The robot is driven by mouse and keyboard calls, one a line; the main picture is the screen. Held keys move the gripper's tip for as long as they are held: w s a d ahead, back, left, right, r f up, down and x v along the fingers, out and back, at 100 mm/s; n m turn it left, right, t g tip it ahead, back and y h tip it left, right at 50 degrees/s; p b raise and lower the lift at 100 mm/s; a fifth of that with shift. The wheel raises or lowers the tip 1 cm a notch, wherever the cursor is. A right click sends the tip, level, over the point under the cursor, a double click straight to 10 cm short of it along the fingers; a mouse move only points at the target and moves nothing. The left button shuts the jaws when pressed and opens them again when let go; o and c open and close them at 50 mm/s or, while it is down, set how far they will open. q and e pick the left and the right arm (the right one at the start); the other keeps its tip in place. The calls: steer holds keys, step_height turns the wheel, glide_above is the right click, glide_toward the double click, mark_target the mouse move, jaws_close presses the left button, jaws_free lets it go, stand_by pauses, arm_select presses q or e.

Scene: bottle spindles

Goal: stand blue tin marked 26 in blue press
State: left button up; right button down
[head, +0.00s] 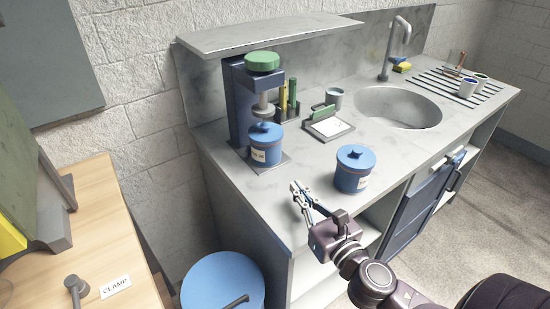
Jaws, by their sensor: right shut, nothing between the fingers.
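The blue press (239,108) stands at the left end of the counter, with a dark blue frame and a green top. One blue tin (265,146) stands upright on the press base, under the spindle. A second blue tin (353,170) stands upright on the counter near the front edge. Both have lids with a knob and a pale label; the marks are too small to read surely. My right gripper (295,187) is shut and empty near the counter's front edge, left of the second tin and apart from both. My left gripper is out of view.
Behind the tins are a holder with green and yellow items (288,100), a white card stand (329,125) and a grey cup (334,98). The sink (398,107) is further right. A blue round top (224,283) stands below the counter. A shelf (265,35) overhangs the press.

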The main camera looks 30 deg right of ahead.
steer(key=p, duration=0.1)
glide_toward(272, 153)
steer(key=w, duration=0.4)
steer(key=w+p, duration=0.1)
steer(key=w, duration=0.1)
steer(key=shift+f, duration=0.35)
steer(key=shift+w, duration=0.35)
steer(key=shift+w+f, duration=0.1)
steer(key=shift+w, duration=0.1)
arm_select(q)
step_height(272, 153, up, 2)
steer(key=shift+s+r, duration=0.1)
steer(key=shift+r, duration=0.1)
arm_select(e)
steer(key=shift+w+d+r+p, duration=0.1)
steer(key=shift+w+r+p, duration=0.25)
steer(key=shift+w, duration=0.35)
steer(key=shift+r, duration=0.1)
steer(key=shift+s, duration=0.1)
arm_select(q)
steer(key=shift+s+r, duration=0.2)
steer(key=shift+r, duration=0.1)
